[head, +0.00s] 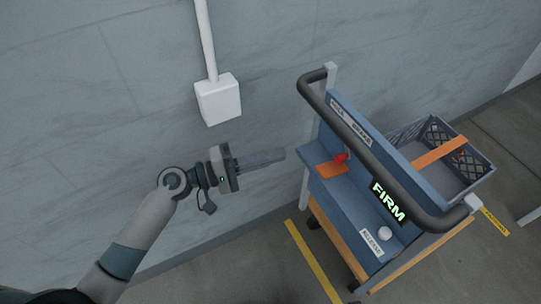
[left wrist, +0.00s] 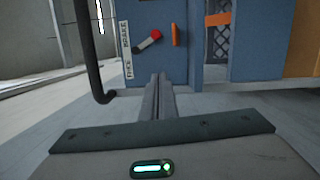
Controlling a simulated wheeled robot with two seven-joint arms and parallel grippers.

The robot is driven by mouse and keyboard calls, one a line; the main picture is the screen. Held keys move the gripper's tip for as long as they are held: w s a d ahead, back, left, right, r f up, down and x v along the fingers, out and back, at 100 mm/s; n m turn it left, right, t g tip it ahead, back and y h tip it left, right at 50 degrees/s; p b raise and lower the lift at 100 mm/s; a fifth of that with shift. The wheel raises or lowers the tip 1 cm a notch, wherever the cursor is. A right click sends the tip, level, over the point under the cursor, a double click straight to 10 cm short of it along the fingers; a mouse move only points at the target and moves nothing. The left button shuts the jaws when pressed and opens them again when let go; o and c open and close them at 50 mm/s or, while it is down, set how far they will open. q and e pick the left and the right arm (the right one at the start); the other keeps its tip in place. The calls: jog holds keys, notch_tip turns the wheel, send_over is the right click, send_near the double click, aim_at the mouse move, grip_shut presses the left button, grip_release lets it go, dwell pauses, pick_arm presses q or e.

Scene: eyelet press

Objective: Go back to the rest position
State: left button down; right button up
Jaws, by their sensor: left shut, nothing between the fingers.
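My left gripper (head: 282,154) is shut and empty in the head view. It points right toward the blue cart (head: 320,193) and is apart from it, with a gap before the cart's left side. In the left wrist view the shut fingers (left wrist: 160,80) show below the cart's blue panel (left wrist: 185,60). A red-knobbed lever (head: 341,158) sits on the cart by an orange plate (head: 331,171); the lever also shows in the left wrist view (left wrist: 149,41). My right gripper is not in view.
The cart has a dark push handle (head: 375,150), a lit FIRM display (head: 388,201), a white knob (head: 385,233) and a grey crate (head: 480,178) with an orange strap. A white wall box (head: 218,100) hangs behind my arm. A yellow line (head: 312,262) marks the floor.

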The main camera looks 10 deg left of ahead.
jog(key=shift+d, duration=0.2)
pick_arm(q)
jog(key=s+a+f+y+p, duration=0.1)
jog(key=a+f+y, duration=0.2)
jog(key=f, duration=0.7)
jog(key=s+a+f+m+y+p, duration=0.1)
jog(key=a+f+y, duration=0.15)
jog(key=f, duration=0.65)
jog(key=s+a+f+y+p, duration=0.1)
jog(key=a+f+y, duration=0.25)
jog(key=f, duration=0.65)
jog(key=s+a+f+m+g+y+p, duration=0.1)
jog(key=s+a+f+m+y, duration=0.1)
jog(key=s+f, duration=0.7)
jog(key=s+a+f+m+g+y+p, duration=0.1)
jog(key=s+f+m+y, duration=0.3)
jog(key=s+f, duration=0.5)
jog(key=s+a+m, duration=0.1)
jog(key=s, duration=0.2)
jog(key=shift+s+a+f+g+p, duration=0.15)
jog(key=shift+s+a+g+p, duration=0.15)
jog(key=shift+s+a+p, duration=0.05)
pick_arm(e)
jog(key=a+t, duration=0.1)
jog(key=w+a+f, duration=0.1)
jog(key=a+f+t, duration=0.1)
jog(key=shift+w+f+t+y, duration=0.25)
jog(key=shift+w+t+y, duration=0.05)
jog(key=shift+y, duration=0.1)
